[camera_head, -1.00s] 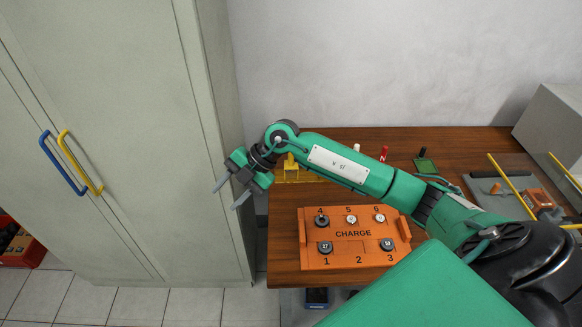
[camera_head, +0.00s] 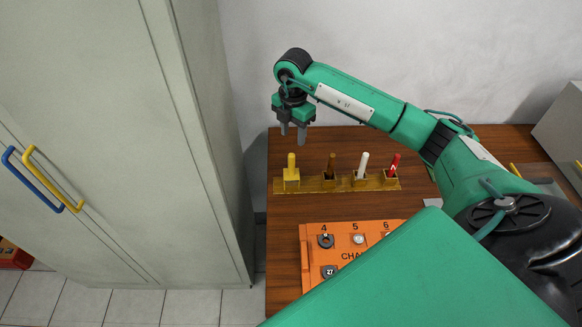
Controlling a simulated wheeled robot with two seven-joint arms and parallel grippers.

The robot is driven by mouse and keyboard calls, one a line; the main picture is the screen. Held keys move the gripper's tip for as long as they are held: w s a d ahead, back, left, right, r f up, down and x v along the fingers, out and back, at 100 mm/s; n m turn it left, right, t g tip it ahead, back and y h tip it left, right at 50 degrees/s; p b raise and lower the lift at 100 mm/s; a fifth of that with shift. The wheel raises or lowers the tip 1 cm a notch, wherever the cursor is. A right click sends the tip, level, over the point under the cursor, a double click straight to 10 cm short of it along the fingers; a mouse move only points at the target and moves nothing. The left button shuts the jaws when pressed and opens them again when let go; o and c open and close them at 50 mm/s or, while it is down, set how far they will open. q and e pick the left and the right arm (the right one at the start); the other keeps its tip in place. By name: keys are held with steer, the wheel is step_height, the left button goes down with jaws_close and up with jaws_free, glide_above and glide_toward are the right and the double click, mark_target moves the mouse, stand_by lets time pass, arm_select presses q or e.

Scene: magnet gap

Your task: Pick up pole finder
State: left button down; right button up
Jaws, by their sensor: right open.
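A yellow rack (camera_head: 345,184) near the back of the table holds a row of upright rods. My left gripper is out of view.
An orange box (camera_head: 312,262) with numbered places and several round pieces stands in front of the rack, partly hidden by my green body. A tall grey cabinet (camera_head: 110,130) stands to the left, beside the wooden table (camera_head: 284,222). A grey box (camera_head: 562,130) is at the right.

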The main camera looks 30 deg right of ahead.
mark_target(292, 165)
steer(key=f, duration=0.2)
steer(key=f+p, duration=0.1)
steer(key=f, duration=0.1)
steer(key=f+p, duration=0.1)
steer(key=f, duration=0.2)
steer(key=shift+s+a, duration=0.15)
steer(key=shift+s, duration=0.1)
steer(key=shift+f, duration=0.35)
step_height(292, 165, down, 2)
steer(key=shift+a+p, duration=0.15)
steer(key=shift+p, duration=0.75)
step_height(292, 165, down, 2)
steer(key=shift+f+p, duration=0.15)
steer(key=shift+p, duration=0.25)
steer(key=shift+w+f, duration=0.1)
steer(key=shift+f, duration=0.4)
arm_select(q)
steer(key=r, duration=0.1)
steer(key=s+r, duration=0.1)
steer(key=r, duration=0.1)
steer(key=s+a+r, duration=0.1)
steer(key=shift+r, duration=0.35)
arm_select(e)
jaws_close()
